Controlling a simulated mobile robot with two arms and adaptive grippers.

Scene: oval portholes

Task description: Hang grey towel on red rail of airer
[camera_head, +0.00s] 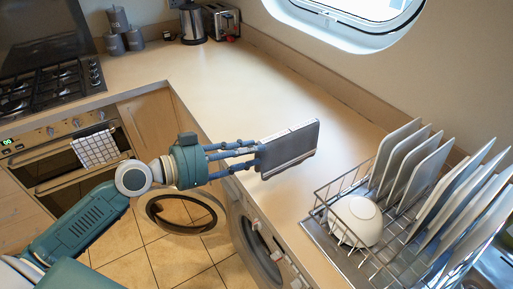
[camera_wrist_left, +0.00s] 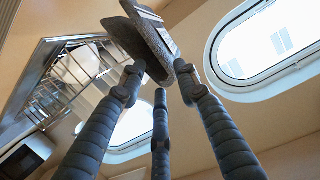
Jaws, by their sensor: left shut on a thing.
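My left gripper (camera_head: 254,155) is shut on a grey slab-like thing (camera_head: 290,149) with a paler top edge. The grey thing is held upright and tilted above the worktop. I cannot tell whether it is a folded grey towel; it looks stiff and flat. In the left wrist view the left gripper (camera_wrist_left: 160,80) has its fingers around the near end of the grey thing (camera_wrist_left: 136,38). No airer and no red rail show in either view. My right gripper is not in view.
The worktop (camera_head: 215,85) is clear behind the grey thing. A wire dish rack (camera_head: 318,222) with several plates (camera_head: 420,165) and a white bowl (camera_head: 355,222) stands at right. A checked cloth (camera_head: 95,148) hangs on the oven. A washing machine door (camera_head: 180,213) stands open below.

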